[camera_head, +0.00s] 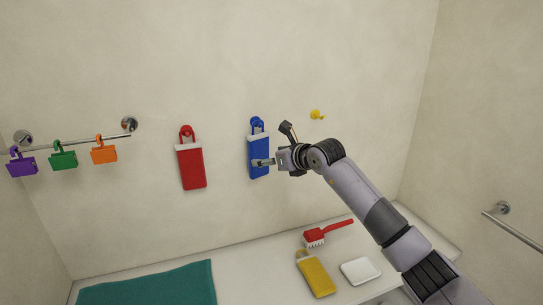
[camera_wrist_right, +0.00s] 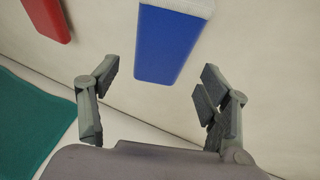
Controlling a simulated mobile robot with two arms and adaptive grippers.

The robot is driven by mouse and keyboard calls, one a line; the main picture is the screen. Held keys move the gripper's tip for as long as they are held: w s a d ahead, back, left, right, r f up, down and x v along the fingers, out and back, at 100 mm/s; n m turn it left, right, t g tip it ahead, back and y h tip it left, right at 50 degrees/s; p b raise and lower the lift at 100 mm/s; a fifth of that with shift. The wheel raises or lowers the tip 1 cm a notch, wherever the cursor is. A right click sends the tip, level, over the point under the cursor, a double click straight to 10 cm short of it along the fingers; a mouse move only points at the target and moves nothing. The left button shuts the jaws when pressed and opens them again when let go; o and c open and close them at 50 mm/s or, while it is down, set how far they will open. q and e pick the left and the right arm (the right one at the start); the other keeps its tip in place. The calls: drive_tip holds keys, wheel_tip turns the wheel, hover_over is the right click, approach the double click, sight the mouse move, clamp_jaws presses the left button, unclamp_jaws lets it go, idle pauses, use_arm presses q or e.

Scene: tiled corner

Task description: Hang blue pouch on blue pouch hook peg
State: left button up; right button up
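The blue pouch (camera_head: 256,150) is upright against the back wall in the head view, with a white band near its top. Its blue loop (camera_head: 257,122) is at the blue peg; the peg is too small to separate clearly from the loop. The pouch's lower end (camera_wrist_right: 165,45) also shows in the right wrist view. My right gripper (camera_head: 269,145) is at the pouch's right side, with one finger overlapping it in the picture. In the right wrist view the fingers (camera_wrist_right: 160,82) are spread apart with nothing between them, and the pouch is beyond them. My left gripper is out of view.
A red pouch (camera_head: 191,167) hangs to the left. A yellow peg (camera_head: 317,115) is bare on the right. The ledge holds a yellow pouch (camera_head: 315,276), red brush (camera_head: 330,233), white dish (camera_head: 361,271) and teal towel (camera_head: 150,288). Small coloured bags hang from a left rail (camera_head: 80,140).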

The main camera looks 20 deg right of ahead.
drive_tip(key=shift+o, duration=1)
